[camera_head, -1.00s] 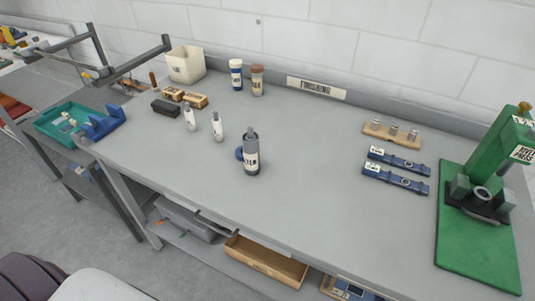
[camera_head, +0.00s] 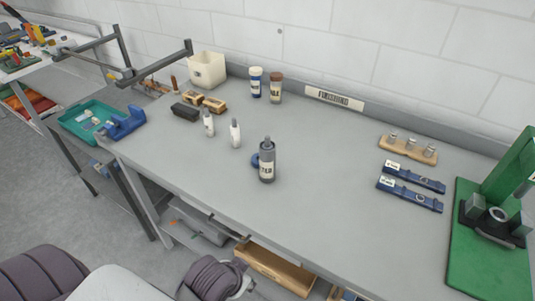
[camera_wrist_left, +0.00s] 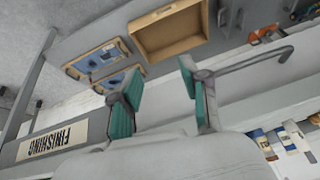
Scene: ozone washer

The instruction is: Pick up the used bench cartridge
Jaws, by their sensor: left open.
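A dark grey cylinder with a cream label and a narrower top (camera_head: 267,160) stands upright near the middle of the grey bench (camera_head: 320,190) in the head view. It may be the used bench cartridge, but its label is only partly readable. A small blue round part (camera_head: 254,160) shows behind its left side. My left gripper (camera_wrist_left: 160,75) is open and empty in the wrist view, its teal pads apart. My right gripper is not in view.
Two slim white bottles (camera_head: 235,134) stand left of the cylinder, with brushes (camera_head: 214,105) behind. Two lidded jars (camera_head: 256,82) stand at the back. Blue strap-like tools (camera_head: 410,195) and a green press (camera_head: 490,222) are on the right. A wooden box (camera_head: 272,268) sits below.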

